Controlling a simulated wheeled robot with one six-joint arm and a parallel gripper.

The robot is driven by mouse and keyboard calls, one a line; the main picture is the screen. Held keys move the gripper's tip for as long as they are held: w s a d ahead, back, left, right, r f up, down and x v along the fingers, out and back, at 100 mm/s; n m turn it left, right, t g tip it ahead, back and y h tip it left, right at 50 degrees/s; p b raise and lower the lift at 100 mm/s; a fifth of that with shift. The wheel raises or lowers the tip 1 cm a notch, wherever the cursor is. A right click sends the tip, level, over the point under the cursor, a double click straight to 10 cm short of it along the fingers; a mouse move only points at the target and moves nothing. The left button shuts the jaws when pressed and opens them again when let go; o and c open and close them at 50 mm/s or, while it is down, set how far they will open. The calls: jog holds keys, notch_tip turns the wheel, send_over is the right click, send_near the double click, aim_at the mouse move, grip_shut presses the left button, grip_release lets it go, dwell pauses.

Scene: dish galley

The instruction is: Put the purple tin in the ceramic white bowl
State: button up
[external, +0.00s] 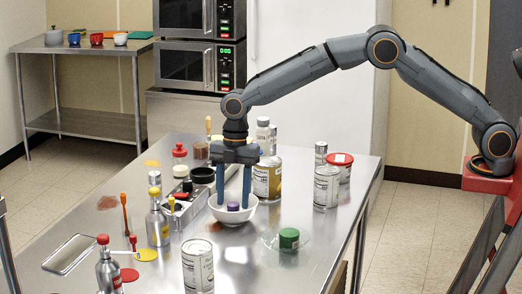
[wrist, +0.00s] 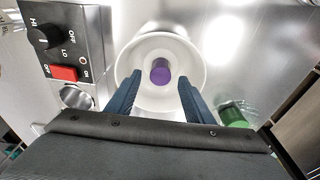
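The purple tin (wrist: 160,71) sits inside the white ceramic bowl (wrist: 192,55), near its middle. In the external view the tin (external: 233,206) shows between my gripper's fingers, and the bowl (external: 232,217) stands on the steel table. My gripper (wrist: 153,88) points down over the bowl with its two blue fingers spread apart. In the wrist view clear space shows between each finger and the tin. In the external view my gripper (external: 233,204) has its fingertips down at the bowl; whether they touch it I cannot tell.
A control box with a red switch (wrist: 64,73) stands close to the bowl's left. A green tin (external: 289,238) lies to the right. White cans (external: 326,187) and a large yellow-labelled can (external: 267,179) stand behind. Bottles (external: 158,222) crowd the left.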

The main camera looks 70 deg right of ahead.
jog(key=shift+r, duration=0.1)
dwell(0.5)
jog(key=shift+r+p, duration=1)
jog(key=shift+r, duration=2.4)
jog(key=shift+s+d+r, duration=0.1)
jog(key=shift+d+r, duration=0.05)
jog(key=shift+d, duration=0.1)
jog(key=s+d+r+m+t, duration=0.2)
jog(key=s+d+m, duration=0.4)
jog(key=d+m, duration=0.1)
jog(key=m+t+h, duration=0.1)
jog(key=m+t, duration=0.1)
jog(key=m, duration=0.8)
send_near(332, 169)
jog(key=x, duration=0.5)
jog(key=shift+w+a, duration=0.1)
jog(key=shift+a, duration=0.1)
jog(key=s+d+f+g, duration=0.1)
jog(key=s+f, duration=0.1)
jog(key=s, duration=0.4)
jog(key=s+d+f+m+g, duration=0.1)
jog(key=s+d+f, duration=0.1)
jog(key=s, duration=0.5)
jog(key=shift+d+g+h, duration=0.2)
jog(key=shift+g+h, duration=0.2)
